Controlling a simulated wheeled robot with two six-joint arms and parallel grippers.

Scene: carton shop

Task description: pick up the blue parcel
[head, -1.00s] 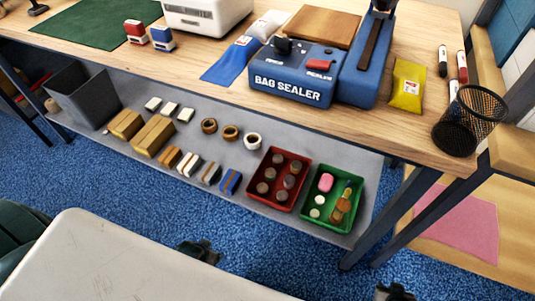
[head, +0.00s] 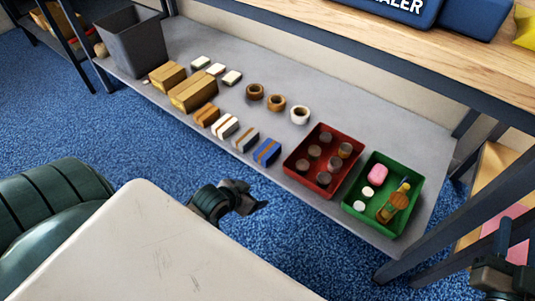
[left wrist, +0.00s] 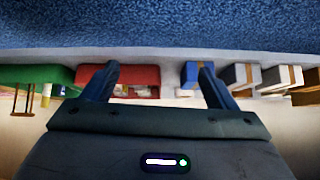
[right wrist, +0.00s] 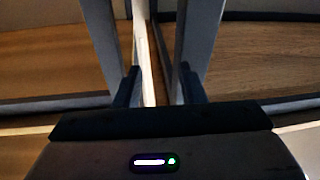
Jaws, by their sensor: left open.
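The blue parcel (head: 267,151), a small blue box with a brown band, lies on the grey lower shelf (head: 240,110) at its front edge, right of similar parcels. In the left wrist view the blue parcel (left wrist: 190,74) shows beyond the fingers, close to the right-hand finger, which covers part of it. My left gripper (head: 254,206) is open and empty, in front of the shelf and apart from the parcel. My right gripper (head: 505,272) is partly in view at the lower right. In the right wrist view (right wrist: 159,72) its fingers stand apart with nothing held.
A red tray (head: 299,170) of dark round items stands right of the parcel, then a green tray (head: 402,228). White, grey and brown parcels (head: 225,126) stand to its left. Tape rolls (head: 276,102) lie behind. The table top (head: 400,45) overhangs the shelf's back.

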